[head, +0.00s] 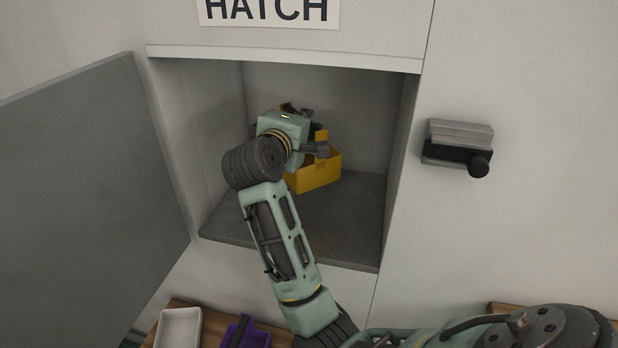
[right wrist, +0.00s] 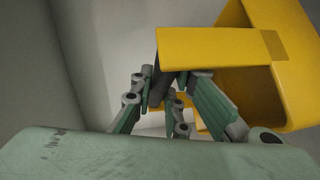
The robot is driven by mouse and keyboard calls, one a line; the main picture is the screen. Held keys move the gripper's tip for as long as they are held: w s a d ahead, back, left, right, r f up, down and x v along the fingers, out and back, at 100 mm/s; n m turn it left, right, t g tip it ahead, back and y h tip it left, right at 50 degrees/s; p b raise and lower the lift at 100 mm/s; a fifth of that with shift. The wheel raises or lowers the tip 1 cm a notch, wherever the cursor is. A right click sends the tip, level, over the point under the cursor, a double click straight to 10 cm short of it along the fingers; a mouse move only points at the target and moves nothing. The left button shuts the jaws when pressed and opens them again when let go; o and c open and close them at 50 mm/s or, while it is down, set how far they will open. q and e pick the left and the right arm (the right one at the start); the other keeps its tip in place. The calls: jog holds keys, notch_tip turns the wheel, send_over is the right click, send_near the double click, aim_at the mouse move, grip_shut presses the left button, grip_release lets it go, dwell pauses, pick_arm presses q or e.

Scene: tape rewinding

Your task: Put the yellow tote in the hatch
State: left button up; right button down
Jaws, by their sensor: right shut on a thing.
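The yellow tote (head: 318,174) is inside the hatch (head: 345,215), toward the back of its grey floor. My right arm reaches into the opening, and my right gripper (head: 308,135) is at the tote, partly hiding it. In the right wrist view the tote (right wrist: 290,65) fills the upper right, and the fingers of my right gripper (right wrist: 168,95) are shut on its yellow handle (right wrist: 215,45). I cannot tell whether the tote rests on the hatch floor or hangs just above it. My left gripper is not in view.
The hatch door (head: 85,185) stands open at the left. A HATCH sign (head: 268,10) is above the opening. A dark handle (head: 458,150) sticks out of the wall at the right. Below are a white tray (head: 178,328) and a purple container (head: 240,333).

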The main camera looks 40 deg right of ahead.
aim_at(314, 173)
jog(key=f, duration=0.3)
jog(key=f+p, duration=0.1)
jog(key=shift+s+a+f, duration=0.15)
jog(key=shift+s+a, duration=0.05)
jog(key=shift+s, duration=0.05)
jog(key=shift+d+f+p, duration=0.1)
jog(key=shift+f+p, duration=0.25)
jog(key=shift+f, duration=2)
jog(key=c, duration=1.7)
grip_release()
